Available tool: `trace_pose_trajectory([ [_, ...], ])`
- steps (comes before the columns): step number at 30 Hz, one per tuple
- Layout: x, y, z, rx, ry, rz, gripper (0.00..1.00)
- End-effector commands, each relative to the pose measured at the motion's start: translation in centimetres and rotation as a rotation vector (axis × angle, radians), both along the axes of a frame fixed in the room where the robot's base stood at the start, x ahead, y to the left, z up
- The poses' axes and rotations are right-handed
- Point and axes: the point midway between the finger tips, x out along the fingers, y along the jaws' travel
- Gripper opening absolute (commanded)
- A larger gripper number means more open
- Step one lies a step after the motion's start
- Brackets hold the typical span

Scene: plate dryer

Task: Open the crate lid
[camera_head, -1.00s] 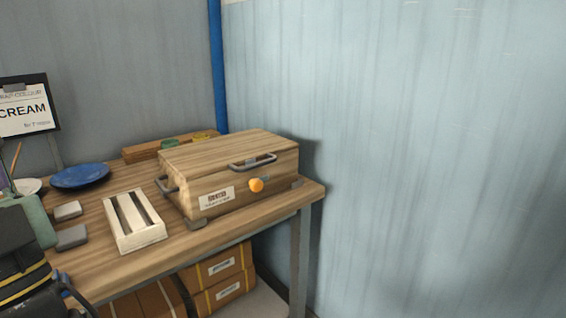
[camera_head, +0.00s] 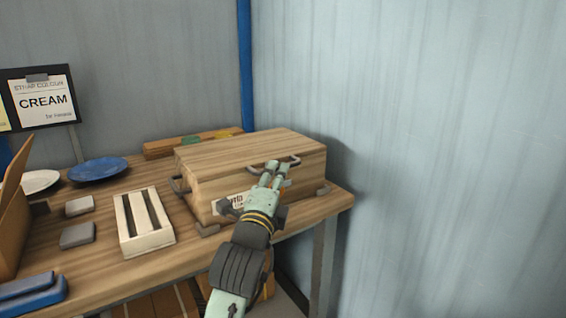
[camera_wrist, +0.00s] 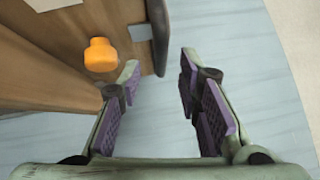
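The wooden crate (camera_head: 205,165) stands shut on the table, its lid (camera_head: 250,147) down. In the wrist view my gripper (camera_wrist: 160,72) is open, fingers apart. A dark bar (camera_wrist: 157,35), apparently the handle, reaches towards the gap between the fingertips; I cannot tell whether it touches them. The orange knob (camera_wrist: 101,55) on the crate front (camera_wrist: 55,50) is left of the fingers.
A cream slotted rack (camera_head: 128,236), grey blocks (camera_head: 77,236) and a blue plate (camera_head: 98,169) are left of the crate on the wooden table (camera_head: 190,255). A blue-grey wall (camera_head: 450,150) is close on the right.

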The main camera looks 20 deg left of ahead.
Motion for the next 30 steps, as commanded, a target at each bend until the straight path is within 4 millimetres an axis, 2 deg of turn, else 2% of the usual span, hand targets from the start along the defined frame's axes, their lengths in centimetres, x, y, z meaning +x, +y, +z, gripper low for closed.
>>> trace_pose_trajectory([
  [4, 2.7, 0.2, 0.7, -0.001, 0.001, -0.001, 0.32],
  [10, 4.7, 0.5, 0.8, -0.001, -0.001, 0.000, 0.32],
  [20, 5.1, 0.6, 0.7, -0.001, -0.002, 0.001, 0.32],
  [30, 5.1, 0.6, 0.7, -0.001, -0.002, 0.001, 0.10],
])
